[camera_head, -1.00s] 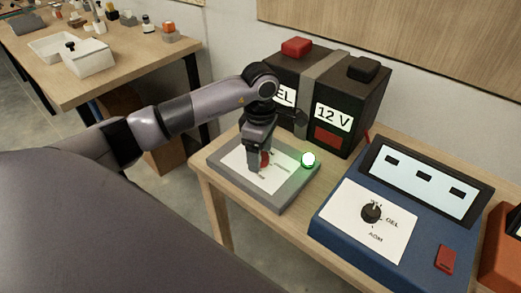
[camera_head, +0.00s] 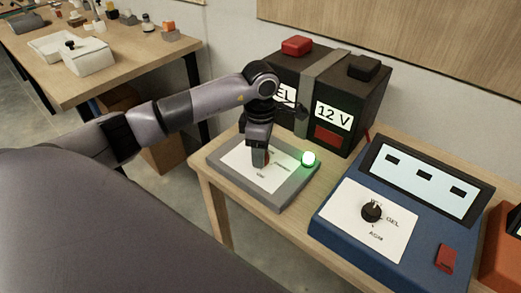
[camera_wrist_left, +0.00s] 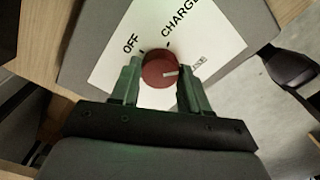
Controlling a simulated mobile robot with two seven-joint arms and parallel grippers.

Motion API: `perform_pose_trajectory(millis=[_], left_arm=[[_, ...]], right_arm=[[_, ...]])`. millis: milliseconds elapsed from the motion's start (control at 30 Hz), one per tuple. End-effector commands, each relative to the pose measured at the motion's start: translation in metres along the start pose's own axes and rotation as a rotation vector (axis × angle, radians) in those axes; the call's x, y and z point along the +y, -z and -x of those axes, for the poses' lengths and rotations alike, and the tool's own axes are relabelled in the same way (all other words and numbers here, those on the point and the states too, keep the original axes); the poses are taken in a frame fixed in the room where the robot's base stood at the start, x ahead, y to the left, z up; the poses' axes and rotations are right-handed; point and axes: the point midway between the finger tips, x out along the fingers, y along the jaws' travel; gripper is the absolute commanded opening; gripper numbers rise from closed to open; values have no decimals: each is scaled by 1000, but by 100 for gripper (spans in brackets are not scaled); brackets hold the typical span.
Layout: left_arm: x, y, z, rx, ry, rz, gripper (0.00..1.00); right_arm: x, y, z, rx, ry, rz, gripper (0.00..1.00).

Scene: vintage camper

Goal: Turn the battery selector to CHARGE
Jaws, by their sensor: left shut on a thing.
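The battery selector is a grey panel (camera_head: 285,200) with a white face at the left end of the bench. Its round red knob (camera_wrist_left: 158,70) sits between OFF and CHARGE labels and a small third label. The white mark on the knob points right in the left wrist view, toward the small label rather than CHARGE (camera_wrist_left: 181,17). My left gripper (camera_head: 260,163) reaches down from above and is shut on the red knob, one finger on each side. It hides most of the knob in the head view. A green lamp (camera_head: 309,159) is lit at the panel's right corner.
A black 12 V battery (camera_head: 345,105) stands just behind the panel. A blue charger (camera_head: 335,232) with a black dial (camera_head: 371,212) stands to the right, and an orange object (camera_head: 502,250) beyond it. A separate table (camera_head: 105,85) with trays is at the back left.

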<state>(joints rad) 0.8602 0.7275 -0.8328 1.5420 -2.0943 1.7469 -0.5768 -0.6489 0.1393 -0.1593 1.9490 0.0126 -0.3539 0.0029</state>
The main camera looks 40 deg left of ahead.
Motion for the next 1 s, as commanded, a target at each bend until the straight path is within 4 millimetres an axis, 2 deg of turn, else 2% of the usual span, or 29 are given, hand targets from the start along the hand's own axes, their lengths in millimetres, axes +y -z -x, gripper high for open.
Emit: perform_pose_trajectory(millis=[700,1000], left_arm=[[0,0,1,0,-2,668,15],[0,0,1,-2,-1,887,15]], right_arm=[[0,0,-1,1,0,0,43],[0,0,0,0,0,0,43]])
